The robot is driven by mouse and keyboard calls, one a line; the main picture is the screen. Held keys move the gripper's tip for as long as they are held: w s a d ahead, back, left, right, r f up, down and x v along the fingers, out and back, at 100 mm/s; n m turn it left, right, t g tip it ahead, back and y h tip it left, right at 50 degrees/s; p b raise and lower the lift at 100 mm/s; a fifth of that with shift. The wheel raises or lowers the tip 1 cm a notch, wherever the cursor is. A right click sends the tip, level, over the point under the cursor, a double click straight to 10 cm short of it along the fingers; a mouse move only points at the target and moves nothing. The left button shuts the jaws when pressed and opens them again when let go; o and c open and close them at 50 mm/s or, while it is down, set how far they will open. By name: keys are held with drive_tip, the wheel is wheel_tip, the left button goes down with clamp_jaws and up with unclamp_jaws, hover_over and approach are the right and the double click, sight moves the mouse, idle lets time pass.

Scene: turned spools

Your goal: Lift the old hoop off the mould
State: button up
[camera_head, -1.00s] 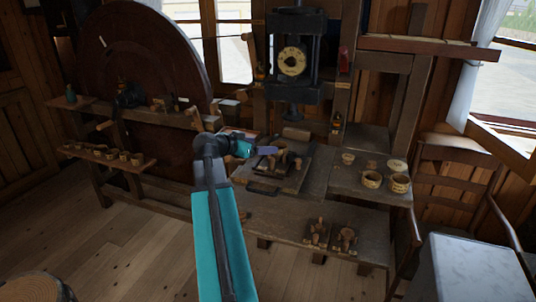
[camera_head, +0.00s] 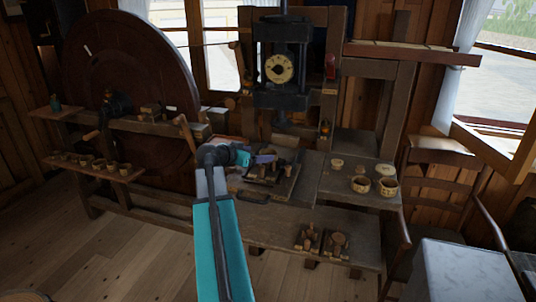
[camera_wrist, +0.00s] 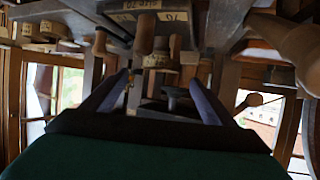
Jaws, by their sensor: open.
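My gripper (camera_head: 265,158) is over the dark tray (camera_head: 283,186) on the bench below the press. In the wrist view its two fingers (camera_wrist: 158,98) are spread, with nothing clearly held between them. Small wooden turned pieces (camera_head: 282,165) stand on the tray close to the fingers. In the wrist view, wooden pieces with pale numbered labels (camera_wrist: 160,62) show beyond and between the fingertips. The head view is too small and dark to tell the mould and the old hoop apart, and my gripper partly hides the tray.
A black press with a round dial (camera_head: 279,68) stands above the tray. Round wooden bowls or rings (camera_head: 387,187) sit on the bench to the right. Two pegged blocks (camera_head: 336,243) lie on the lower shelf. A big wheel (camera_head: 130,60) and a row of cups (camera_head: 98,164) are left.

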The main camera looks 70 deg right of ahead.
sight(273, 153)
drive_tip(key=shift+x, duration=1.55)
drive_tip(key=shift+s+d+f+p, duration=0.15)
drive_tip(key=shift+d+p, duration=0.55)
drive_tip(key=shift+p, duration=0.1)
drive_tip(key=shift+p+x, duration=0.75)
drive_tip(key=shift+x, duration=1.1)
drive_tip(key=shift+f, duration=0.1)
drive_tip(key=shift+c, duration=0.4)
drive_tip(key=shift+a, duration=0.1)
drive_tip(key=c, duration=1)
